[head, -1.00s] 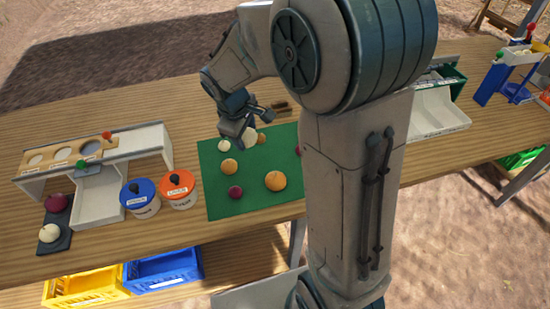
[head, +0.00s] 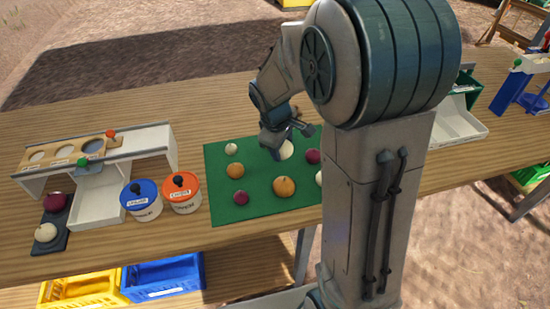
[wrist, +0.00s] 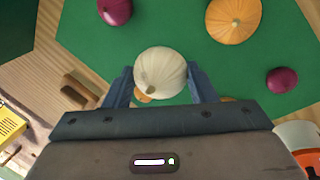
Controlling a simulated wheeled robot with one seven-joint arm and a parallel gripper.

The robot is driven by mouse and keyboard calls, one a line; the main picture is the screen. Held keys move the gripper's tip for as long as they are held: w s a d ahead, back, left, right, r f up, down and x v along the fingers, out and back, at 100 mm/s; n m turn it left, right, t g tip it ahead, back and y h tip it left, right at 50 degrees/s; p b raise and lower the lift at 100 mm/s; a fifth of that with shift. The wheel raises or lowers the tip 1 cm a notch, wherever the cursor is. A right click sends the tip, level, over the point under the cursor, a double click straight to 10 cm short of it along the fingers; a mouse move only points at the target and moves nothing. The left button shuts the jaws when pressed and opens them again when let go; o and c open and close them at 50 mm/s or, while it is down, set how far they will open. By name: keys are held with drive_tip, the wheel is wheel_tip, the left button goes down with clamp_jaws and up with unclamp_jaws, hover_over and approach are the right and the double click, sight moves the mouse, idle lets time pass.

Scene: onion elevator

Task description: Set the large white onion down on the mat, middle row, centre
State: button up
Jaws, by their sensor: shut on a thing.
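A large white onion (wrist: 160,73) is between the two fingers of my gripper (wrist: 160,84), which is shut on it. In the head view the onion (head: 287,150) shows beside my gripper (head: 281,143), over the back middle part of the green mat (head: 262,208). I cannot tell whether its underside touches the mat. On the mat, a large yellow onion (head: 284,187) lies nearer the front. A red onion (head: 313,156) lies to the right. The left column holds a small white onion (head: 231,149), an orange onion (head: 235,171) and a red onion (head: 240,198).
A white onion (head: 319,178) at the mat's right is partly hidden by my arm. Blue-lidded (head: 141,199) and orange-lidded (head: 182,192) tubs stand left of the mat. A white sorting stand (head: 98,195) is further left. A wooden block (wrist: 77,90) lies off the mat.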

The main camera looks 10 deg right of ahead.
drive_tip(key=shift+w+a+f, duration=0.15)
drive_tip(key=shift+a+f, duration=0.15)
drive_tip(key=shift+a, duration=0.15)
drive_tip(key=shift+w+a+f, duration=0.15)
drive_tip(key=shift+a+f, duration=0.1)
drive_tip(key=shift+a, duration=0.2)
drive_tip(key=shift+f, duration=2.05)
drive_tip(key=shift+f, duration=0.1)
drive_tip(key=o, duration=1)
